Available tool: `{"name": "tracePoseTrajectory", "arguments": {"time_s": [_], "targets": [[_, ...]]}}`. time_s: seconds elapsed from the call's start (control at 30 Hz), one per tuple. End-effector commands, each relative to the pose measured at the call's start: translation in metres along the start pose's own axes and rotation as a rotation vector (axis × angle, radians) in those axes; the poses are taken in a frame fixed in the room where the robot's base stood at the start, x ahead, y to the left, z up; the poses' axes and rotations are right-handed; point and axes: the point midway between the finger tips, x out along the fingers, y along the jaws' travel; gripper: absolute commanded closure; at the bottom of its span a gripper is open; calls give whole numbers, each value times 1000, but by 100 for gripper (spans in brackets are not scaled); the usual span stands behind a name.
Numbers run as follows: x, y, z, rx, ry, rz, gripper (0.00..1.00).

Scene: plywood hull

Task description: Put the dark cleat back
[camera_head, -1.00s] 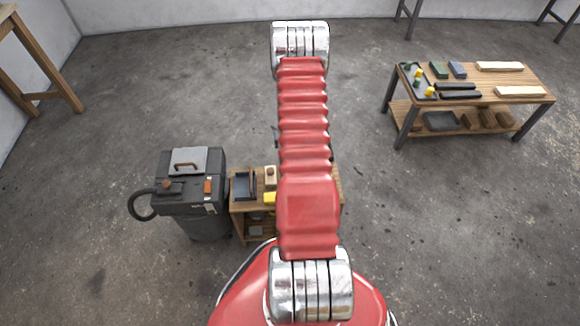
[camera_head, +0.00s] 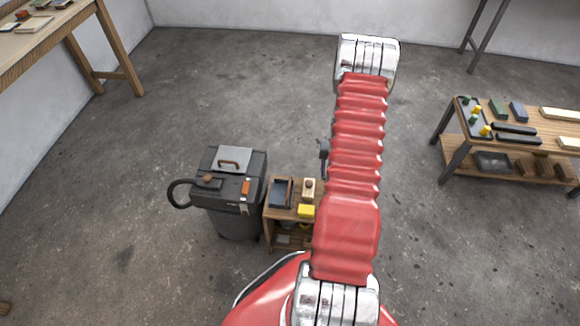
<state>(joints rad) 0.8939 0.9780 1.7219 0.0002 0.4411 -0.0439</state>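Two long dark bars, one the rear dark bar (camera_head: 514,128) and one the front dark bar (camera_head: 515,140), lie side by side on the wooden workbench (camera_head: 552,128) at the right. They could be cleats, but I cannot tell which, if either, is the dark cleat. My red arm stands up through the middle of the view, well left of that bench. A small dark part, perhaps of my gripper (camera_head: 323,150), shows at the arm's left edge. The rest is hidden behind the arm, so its fingers and anything in them cannot be seen.
A grey shop vacuum (camera_head: 237,190) with a hose stands beside a small wooden cart (camera_head: 270,226), which holds a dark tray (camera_head: 281,193) and a yellow block (camera_head: 306,211). A wooden table (camera_head: 60,32) is at the upper left. Open concrete floor lies between.

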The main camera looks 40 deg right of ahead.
Motion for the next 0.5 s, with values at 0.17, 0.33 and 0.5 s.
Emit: {"name": "tracePoseTrajectory", "arguments": {"time_s": [0.17, 0.33, 0.5], "targets": [[-7, -4, -2, -7, 5, 0, 43], [-40, -25, -6, -43, 28, 1, 43], [-94, -60, -7, -100, 62, -1, 43]]}}
